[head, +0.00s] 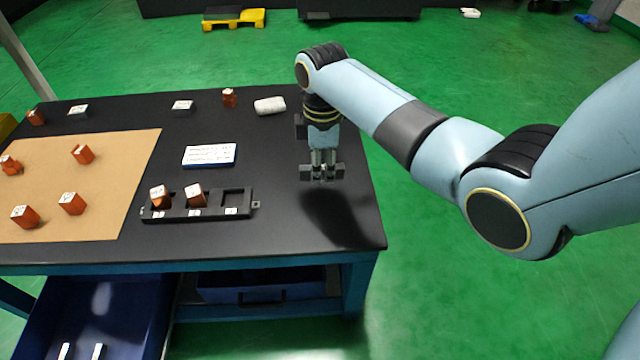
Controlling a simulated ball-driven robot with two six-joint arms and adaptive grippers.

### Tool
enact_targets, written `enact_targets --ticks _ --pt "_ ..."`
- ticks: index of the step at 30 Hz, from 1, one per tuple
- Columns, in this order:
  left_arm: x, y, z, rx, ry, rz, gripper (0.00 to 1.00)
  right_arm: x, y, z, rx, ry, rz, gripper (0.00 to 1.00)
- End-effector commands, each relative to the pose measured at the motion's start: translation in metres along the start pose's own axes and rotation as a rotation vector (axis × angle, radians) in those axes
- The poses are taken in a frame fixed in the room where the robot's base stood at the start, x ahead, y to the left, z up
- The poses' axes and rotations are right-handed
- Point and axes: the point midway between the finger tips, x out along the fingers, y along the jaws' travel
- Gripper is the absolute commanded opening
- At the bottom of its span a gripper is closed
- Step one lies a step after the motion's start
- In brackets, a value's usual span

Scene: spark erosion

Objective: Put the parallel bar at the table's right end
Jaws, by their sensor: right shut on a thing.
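My right gripper (323,173) hangs pointing down over the right end of the black table (280,222). Its fingers are shut on a small pale metal piece, which looks like the parallel bar (323,169). The fingers hide most of it, and its length cannot be made out. The gripper's shadow falls on the tabletop in front of it; I cannot tell whether the bar touches the table. Two other pale bars (97,351) lie in the open blue drawer (130,315) at the lower left. My left gripper is not in view.
A black holder (243,211) carries two orange blocks (195,195); its right slot is empty. A white card (209,155), a white roll (270,105) and several blocks are farther left. A brown mat (110,190) bears orange blocks. The table's front right corner is clear.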

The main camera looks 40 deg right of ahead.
Motion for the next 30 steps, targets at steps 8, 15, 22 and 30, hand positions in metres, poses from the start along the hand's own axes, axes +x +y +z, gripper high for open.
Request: enact_targets --ticks 8,15,22,30 --pt "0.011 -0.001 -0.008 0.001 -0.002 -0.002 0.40 0.017 0.017 -0.002 0.001 0.000 0.001 0.00" --pt "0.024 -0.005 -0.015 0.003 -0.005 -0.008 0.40 0.051 0.016 -0.002 0.001 -0.001 -0.001 0.00" --pt "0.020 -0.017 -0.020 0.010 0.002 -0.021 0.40 0.049 0.017 -0.003 0.001 0.000 0.002 0.00" --pt "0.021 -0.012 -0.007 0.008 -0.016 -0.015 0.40 0.051 0.016 -0.002 0.001 0.000 0.001 0.39"
